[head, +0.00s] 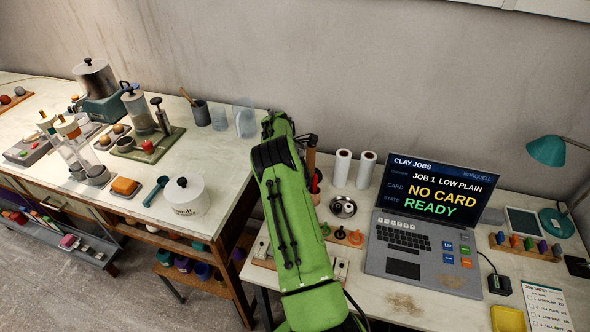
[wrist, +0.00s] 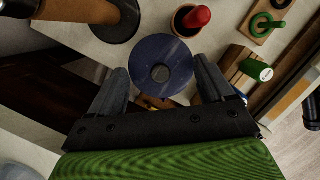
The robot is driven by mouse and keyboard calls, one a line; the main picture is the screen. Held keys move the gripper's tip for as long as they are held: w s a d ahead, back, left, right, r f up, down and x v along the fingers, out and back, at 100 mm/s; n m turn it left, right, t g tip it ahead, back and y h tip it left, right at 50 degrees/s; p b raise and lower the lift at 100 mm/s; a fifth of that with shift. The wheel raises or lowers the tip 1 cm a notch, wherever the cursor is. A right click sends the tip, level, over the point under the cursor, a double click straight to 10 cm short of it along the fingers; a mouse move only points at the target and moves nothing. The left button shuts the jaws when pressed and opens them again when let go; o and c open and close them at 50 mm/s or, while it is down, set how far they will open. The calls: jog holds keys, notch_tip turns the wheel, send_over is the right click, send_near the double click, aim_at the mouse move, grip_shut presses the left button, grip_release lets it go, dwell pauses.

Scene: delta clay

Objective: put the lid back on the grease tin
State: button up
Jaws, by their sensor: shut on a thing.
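In the wrist view, my gripper (wrist: 161,75) has its two dark fingers against opposite sides of a round dark blue disc (wrist: 162,52). The disc has a grey round centre and looks like the lid. My gripper is shut on it. In the head view my green arm covers the gripper and the disc. I cannot make out the grease tin for certain in either view.
In the wrist view, a brown post on a dark round base (wrist: 121,24) stands at left, a clay pot (wrist: 183,28) with a red top lies ahead, and a green cylinder (wrist: 257,70) is at right. In the head view, a laptop (head: 425,230) stands right of my arm.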

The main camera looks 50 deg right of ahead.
jog(key=shift+f+b, duration=1.85)
jog(key=shift+f, duration=1.2)
jog(key=shift+r, duration=0.1)
jog(key=c, duration=0.6)
jog(key=shift+w+d+r, duration=0.1)
jog(key=shift+w+d, duration=0.35)
jog(key=shift+d, duration=0.1)
grip_shut()
jog(key=shift+s+a, duration=0.25)
jog(key=shift+s, duration=0.3)
